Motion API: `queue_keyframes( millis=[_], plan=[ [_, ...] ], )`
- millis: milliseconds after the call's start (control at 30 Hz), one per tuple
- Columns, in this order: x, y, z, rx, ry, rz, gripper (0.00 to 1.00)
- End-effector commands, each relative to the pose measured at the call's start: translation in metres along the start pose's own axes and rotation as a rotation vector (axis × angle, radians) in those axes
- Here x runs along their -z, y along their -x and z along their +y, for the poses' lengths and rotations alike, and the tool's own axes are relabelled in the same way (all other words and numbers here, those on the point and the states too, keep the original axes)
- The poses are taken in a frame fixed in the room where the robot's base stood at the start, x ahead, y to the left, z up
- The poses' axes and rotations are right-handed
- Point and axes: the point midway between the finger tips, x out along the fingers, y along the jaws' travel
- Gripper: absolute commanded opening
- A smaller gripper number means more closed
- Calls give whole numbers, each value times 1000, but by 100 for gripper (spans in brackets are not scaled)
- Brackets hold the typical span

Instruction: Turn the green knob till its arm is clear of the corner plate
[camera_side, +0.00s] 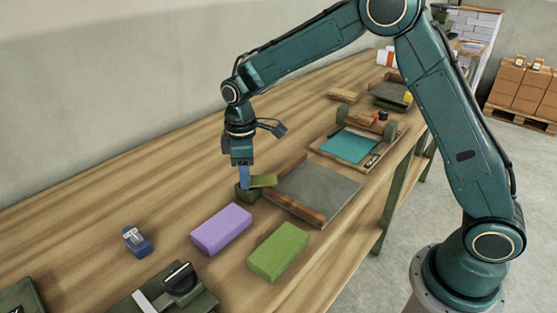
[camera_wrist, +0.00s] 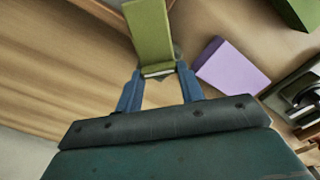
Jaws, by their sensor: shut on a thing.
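The green knob has a flat olive arm (camera_side: 264,181) on a dark green block (camera_side: 246,194), left of the jig in the side view. My gripper (camera_side: 244,181) points straight down with its blue fingers shut on the knob. In the wrist view the fingers (camera_wrist: 159,72) stand either side of the knob, and its arm (camera_wrist: 148,25) runs up to the top edge. The corner plate (camera_side: 322,188) is grey with two brown wooden fences. The arm's tip appears to overlap the plate's near corner; I cannot tell whether it touches. My fingers partly hide the knob.
A purple block (camera_side: 221,229) and a green block (camera_side: 278,251) lie in front of the knob. A blue tape-like item (camera_side: 137,242) and a dark stapler-like tool (camera_side: 180,280) are at the lower left. A teal-covered tray (camera_side: 349,146) lies beyond the plate.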

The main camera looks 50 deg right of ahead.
Motion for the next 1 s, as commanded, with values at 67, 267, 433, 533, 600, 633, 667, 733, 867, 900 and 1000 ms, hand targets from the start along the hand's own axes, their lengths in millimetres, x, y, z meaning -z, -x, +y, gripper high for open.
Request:
queue_keyframes(
  millis=[67,267,433,533,600,633,667,733,867,900,1000],
  plan=[
    [0,0,0,0,14,0,0],
    [0,1,0,0,89,0,0],
    [0,1,-1,-1,200,0,0],
    [0,1,-2,-1,281,0,0],
    [0,1,-2,-1,344,0,0],
    [0,1,-2,-1,372,0,0],
    [0,1,-2,-1,401,0,0],
    [-1,1,-3,0,467,0,0],
    [-1,1,-3,0,591,0,0],
    [-1,1,-4,0,628,0,0],
    [-2,1,-4,0,723,0,0]
  ],
)
